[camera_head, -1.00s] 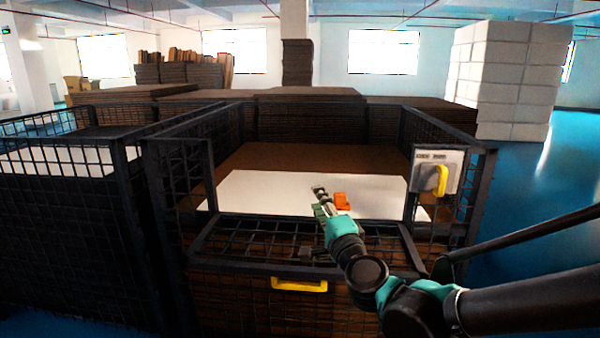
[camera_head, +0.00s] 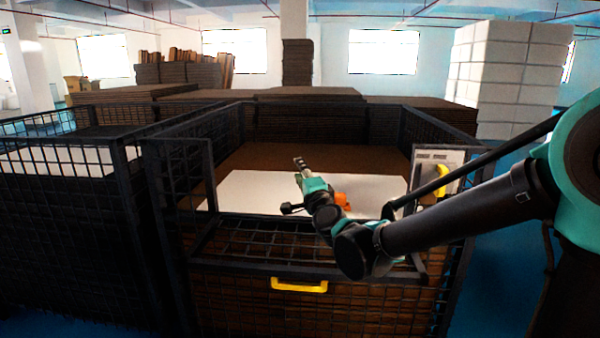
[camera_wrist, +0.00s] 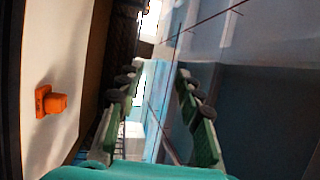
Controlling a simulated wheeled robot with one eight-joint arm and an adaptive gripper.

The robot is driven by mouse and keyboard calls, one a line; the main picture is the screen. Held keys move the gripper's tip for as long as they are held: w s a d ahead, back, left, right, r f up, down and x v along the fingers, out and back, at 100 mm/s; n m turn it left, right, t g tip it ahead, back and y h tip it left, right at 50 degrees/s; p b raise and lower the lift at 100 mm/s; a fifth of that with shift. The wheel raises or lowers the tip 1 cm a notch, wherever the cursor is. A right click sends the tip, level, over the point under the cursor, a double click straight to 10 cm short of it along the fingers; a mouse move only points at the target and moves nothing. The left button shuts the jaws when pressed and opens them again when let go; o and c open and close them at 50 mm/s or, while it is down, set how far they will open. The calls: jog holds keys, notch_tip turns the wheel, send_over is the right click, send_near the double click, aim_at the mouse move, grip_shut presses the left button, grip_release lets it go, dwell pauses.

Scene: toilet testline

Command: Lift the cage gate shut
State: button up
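The cage gate (camera_head: 265,247) is the black mesh front panel of the middle cage (camera_head: 195,140). It lies folded down toward me, with a yellow handle (camera_head: 299,286) on its near side. My gripper (camera_head: 299,164) is above and beyond the gate, over the cage's inside, and does not touch the handle. The wrist view shows my gripper (camera_wrist: 157,78) open, its two green fingers apart with nothing between them. My arm hides the right part of the gate.
A white board (camera_head: 240,190) lies inside the cage with an orange object (camera_head: 342,200) on it. A grey box with a yellow handle (camera_head: 441,182) hangs at the right post, partly behind my arm. Another mesh cage (camera_head: 70,215) stands at left.

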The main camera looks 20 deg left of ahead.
jog(key=shift+w+a, duration=0.1)
jog(key=shift+w, duration=0.05)
grip_shut()
jog(key=c, duration=0.8)
grip_release()
jog(key=o, duration=0.8)
jog(key=v, duration=1.2)
